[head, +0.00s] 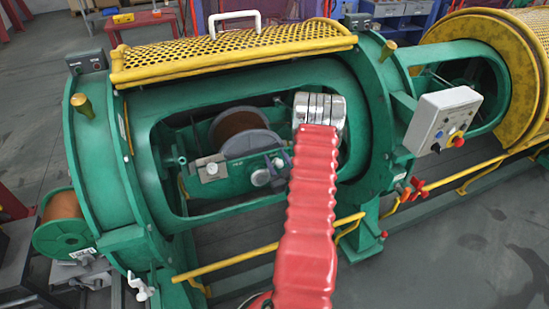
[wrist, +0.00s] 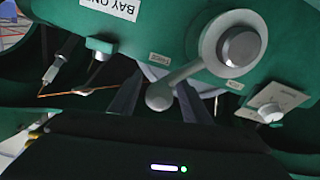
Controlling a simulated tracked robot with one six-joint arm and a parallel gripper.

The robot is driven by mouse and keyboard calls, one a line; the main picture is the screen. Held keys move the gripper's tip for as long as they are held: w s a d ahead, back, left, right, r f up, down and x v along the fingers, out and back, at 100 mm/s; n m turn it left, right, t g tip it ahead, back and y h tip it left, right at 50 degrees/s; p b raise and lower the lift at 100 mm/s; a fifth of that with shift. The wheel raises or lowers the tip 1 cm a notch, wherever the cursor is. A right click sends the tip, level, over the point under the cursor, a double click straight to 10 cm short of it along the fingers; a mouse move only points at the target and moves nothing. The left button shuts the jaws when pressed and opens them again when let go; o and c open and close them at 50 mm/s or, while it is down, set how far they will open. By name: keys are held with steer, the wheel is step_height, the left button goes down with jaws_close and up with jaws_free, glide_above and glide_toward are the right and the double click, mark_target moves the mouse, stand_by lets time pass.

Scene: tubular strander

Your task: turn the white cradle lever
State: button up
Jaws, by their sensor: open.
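The white cradle lever (wrist: 197,67) shows in the wrist view: a round hub with a grey metal centre at the upper right, and an arm slanting down-left to a ball end. My gripper (wrist: 158,90) is open, its two dark fingers on either side of the ball end. I see a gap on the left; contact on the right cannot be told. In the head view the lever (head: 261,177) is small, on the green cradle inside the drum opening.
A green panel with an upside-down "BAY ONE" label (wrist: 108,6) and small tags surrounds the lever. A thin copper-coloured wire (wrist: 70,93) runs at left. The green drum frame (head: 165,95), yellow mesh guard (head: 230,50) and yellow rail (head: 235,262) bound the opening.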

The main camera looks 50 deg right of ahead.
steer(key=shift+w+d, duration=0.25)
steer(key=shift+w, duration=0.2)
steer(key=shift+s+d, duration=0.15)
jaws_close()
stand_by(0.4)
